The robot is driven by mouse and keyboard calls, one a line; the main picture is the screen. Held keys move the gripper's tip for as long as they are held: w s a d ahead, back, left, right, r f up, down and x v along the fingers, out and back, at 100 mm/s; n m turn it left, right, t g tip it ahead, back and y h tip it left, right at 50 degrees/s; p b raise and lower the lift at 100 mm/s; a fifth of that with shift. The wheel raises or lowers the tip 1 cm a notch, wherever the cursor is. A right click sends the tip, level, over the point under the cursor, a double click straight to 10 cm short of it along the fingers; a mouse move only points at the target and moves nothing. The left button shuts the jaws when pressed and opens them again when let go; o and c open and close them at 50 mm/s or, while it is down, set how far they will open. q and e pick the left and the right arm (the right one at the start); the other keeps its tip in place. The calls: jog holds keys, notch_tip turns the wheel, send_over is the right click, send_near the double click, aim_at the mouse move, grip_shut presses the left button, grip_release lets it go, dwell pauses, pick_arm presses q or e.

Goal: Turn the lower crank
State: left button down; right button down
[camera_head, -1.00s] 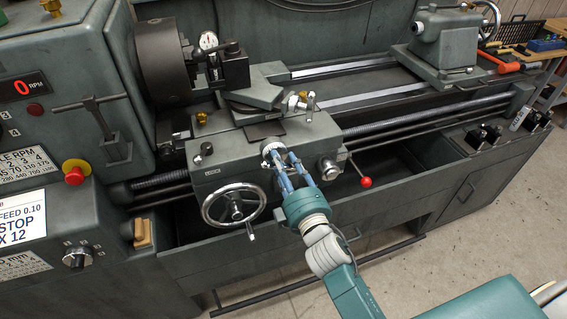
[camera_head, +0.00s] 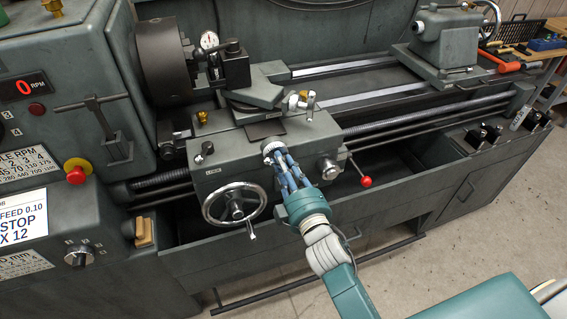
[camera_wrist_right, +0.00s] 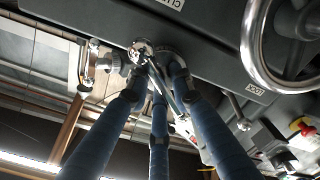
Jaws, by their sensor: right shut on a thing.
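The lower crank (camera_head: 272,147) sits on the front face of the carriage, with a chrome dial and hub visible above my fingers. My right gripper (camera_head: 281,164) reaches it from the front, its blue fingers closed around the crank's handle, which they mostly hide in the head view. In the right wrist view, the crank's chrome end (camera_wrist_right: 141,49) and arm show between the fingers of my right gripper (camera_wrist_right: 160,88). My left gripper is in neither view.
A large chrome handwheel (camera_head: 234,204) is close on the left of my gripper. A lever with a red ball (camera_head: 366,181) juts out on the right. The upper crank (camera_head: 305,101) is above and behind. The chip tray (camera_head: 400,160) lies to the right.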

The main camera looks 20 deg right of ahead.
jog(key=m+p, duration=0.1)
jog(key=m, duration=0.4)
jog(key=shift+d+r, duration=0.1)
dwell(0.4)
jog(key=c, duration=1.7)
grip_release()
jog(key=shift+o, duration=0.2)
